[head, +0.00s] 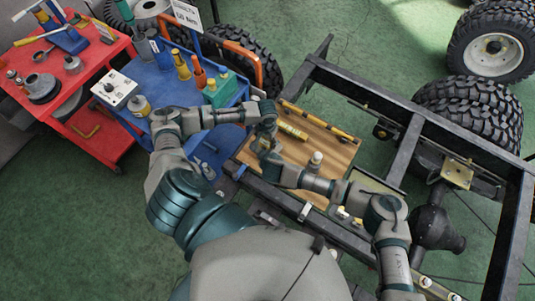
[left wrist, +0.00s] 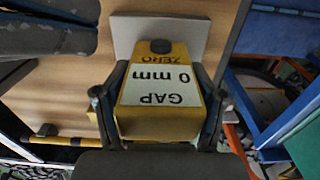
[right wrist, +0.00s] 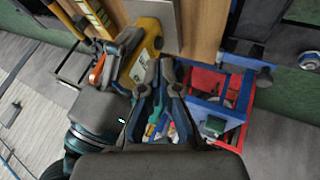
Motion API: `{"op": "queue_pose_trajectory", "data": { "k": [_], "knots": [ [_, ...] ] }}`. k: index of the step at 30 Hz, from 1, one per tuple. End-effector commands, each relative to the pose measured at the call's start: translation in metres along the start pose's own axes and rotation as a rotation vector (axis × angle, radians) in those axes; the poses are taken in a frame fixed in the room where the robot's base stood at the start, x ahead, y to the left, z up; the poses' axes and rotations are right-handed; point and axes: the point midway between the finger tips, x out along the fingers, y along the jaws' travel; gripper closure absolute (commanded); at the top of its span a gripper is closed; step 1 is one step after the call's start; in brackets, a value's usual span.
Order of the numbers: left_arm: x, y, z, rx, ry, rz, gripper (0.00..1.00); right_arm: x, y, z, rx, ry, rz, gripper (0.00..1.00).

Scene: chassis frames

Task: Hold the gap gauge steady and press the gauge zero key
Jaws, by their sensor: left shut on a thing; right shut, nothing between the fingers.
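The dark round zero key (left wrist: 160,46) is at the far end of the gauge, by a grey plate (left wrist: 190,33). The gauge (right wrist: 146,45) and key (right wrist: 158,42) also show in the right wrist view. My right gripper (head: 268,157) is shut and empty, close beside the gauge. Its tips appear apart from the key. In the head view the arms mostly hide the gauge.
A wooden board (head: 338,152) lies on the black chassis frame (head: 405,150), bearing a yellow tool (head: 292,131), a yellow-black bar (head: 320,122) and a small white-capped bottle (head: 315,160). A blue cart (head: 165,85) and red cart (head: 95,60) with tools stand left.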

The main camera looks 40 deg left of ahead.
Motion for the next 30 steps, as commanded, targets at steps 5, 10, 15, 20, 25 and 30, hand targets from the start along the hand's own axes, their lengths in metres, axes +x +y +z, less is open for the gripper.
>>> {"op": "queue_pose_trajectory", "data": {
  "k": [5,10,15,20,25,30],
  "knots": [
    [0.006,0.002,0.006,0.003,-0.016,0.000,0.73,0.001,-0.001,0.000,0.000,0.000,-0.001,1.00],
    [0.006,0.001,0.006,0.003,-0.016,0.000,0.07,0.001,-0.001,0.001,0.000,0.000,-0.001,1.00],
    [0.004,0.001,0.004,0.002,-0.010,0.000,0.01,0.000,-0.001,0.000,0.000,0.001,0.000,1.00],
    [0.002,0.001,0.004,0.001,-0.006,-0.001,0.01,-0.001,-0.001,0.000,-0.001,0.002,0.001,1.00],
    [-0.011,0.002,0.002,0.002,-0.002,0.000,0.01,-0.001,-0.001,0.000,0.000,0.002,0.001,1.00],
    [-0.046,0.001,0.001,0.003,-0.002,0.001,0.01,-0.001,-0.001,0.000,0.000,0.002,0.001,1.00]
  ]
}}
